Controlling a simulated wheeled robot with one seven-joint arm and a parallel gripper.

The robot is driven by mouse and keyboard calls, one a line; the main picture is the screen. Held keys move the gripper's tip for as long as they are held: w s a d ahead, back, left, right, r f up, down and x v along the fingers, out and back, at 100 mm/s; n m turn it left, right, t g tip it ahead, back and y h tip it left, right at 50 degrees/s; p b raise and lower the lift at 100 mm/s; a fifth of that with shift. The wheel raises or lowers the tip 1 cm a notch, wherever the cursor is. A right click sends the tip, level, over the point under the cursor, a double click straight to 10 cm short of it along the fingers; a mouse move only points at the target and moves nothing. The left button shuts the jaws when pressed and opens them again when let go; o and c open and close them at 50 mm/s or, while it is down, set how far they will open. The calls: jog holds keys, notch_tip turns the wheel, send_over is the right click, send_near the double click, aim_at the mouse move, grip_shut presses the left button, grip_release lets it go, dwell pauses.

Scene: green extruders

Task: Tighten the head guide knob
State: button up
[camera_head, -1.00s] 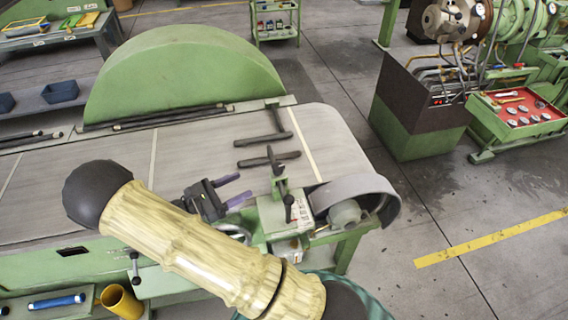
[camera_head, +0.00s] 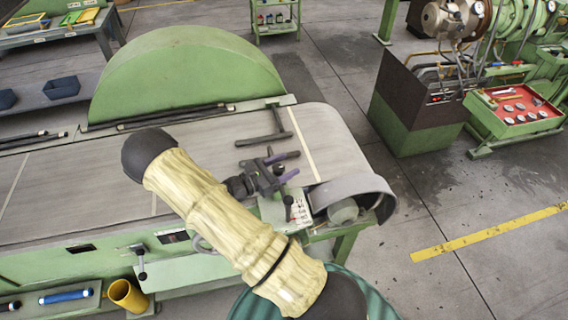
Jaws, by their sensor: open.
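My gripper (camera_head: 284,165), dark with purple-tipped fingers, is open above the right end of the machine's belt. Its fingers lie around or just over the upright dark post and knob of the head guide (camera_head: 270,153); I cannot tell whether they touch it. The dark T-shaped guide bar (camera_head: 268,139) lies across the belt just beyond. A small black ball knob (camera_head: 288,199) stands on the green bracket (camera_head: 270,212) just below the gripper. My arm crosses the lower middle and hides part of the machine's front edge.
The grey belt (camera_head: 100,180) curves over a roller (camera_head: 342,211) at its right end. A green half-round guard (camera_head: 180,75) stands behind the belt. A red tool tray (camera_head: 515,108) is at the right.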

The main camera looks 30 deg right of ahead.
jog(key=shift+c, duration=0.5)
jog(key=c, duration=0.9)
